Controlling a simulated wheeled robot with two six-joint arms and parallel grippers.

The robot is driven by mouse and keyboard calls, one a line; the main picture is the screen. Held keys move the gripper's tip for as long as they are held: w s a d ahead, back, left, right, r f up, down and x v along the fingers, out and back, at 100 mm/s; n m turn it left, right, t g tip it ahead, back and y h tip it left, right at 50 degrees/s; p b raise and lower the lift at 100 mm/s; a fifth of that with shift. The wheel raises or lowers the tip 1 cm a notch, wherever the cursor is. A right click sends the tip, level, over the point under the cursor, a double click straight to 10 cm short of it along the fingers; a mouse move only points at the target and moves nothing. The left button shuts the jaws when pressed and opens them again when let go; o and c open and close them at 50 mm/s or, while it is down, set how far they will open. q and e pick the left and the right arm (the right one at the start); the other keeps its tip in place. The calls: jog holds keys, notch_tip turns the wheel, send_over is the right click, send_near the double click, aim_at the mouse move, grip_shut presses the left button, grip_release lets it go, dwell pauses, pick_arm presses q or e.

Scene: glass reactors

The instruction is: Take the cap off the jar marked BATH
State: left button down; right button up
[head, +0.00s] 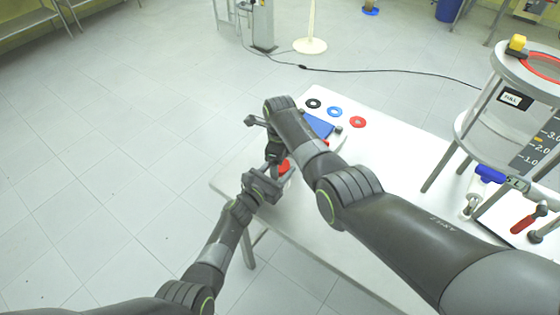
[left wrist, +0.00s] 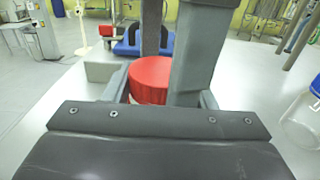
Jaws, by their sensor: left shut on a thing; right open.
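A round red cap (head: 284,166) shows at the table's near left end, and large in the left wrist view (left wrist: 150,80). It seems to top a jar whose body is hidden behind my grippers; no BATH lettering can be read. My left gripper (head: 272,178) is shut around it from the near side, its fingers on either side of the red cap in the left wrist view. My right gripper (head: 273,156) points down right above the cap, open. Its two dark fingers (left wrist: 172,60) come down by the cap in the left wrist view; whether they touch it I cannot tell.
The white table (head: 400,150) carries black (head: 313,103), blue (head: 334,112) and red (head: 358,122) rings and a blue item (head: 318,126) beyond my grippers. A large glass vessel on a stand (head: 515,100) and a tray with a red-handled tool (head: 525,222) are at right. The table's middle is clear.

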notch_tip(320, 180, up, 4)
jog(key=shift+r, duration=0.15)
jog(key=shift+c, duration=0.4)
notch_tip(320, 180, up, 3)
jog(key=m, duration=0.3)
jog(key=shift+f, duration=3.8)
jog(key=shift+c, duration=0.2)
jog(key=c, duration=0.9)
jog(key=shift+n, duration=1.5)
jog(key=shift+c, duration=0.2)
jog(key=o, duration=1.1)
jog(key=shift+c, duration=0.2)
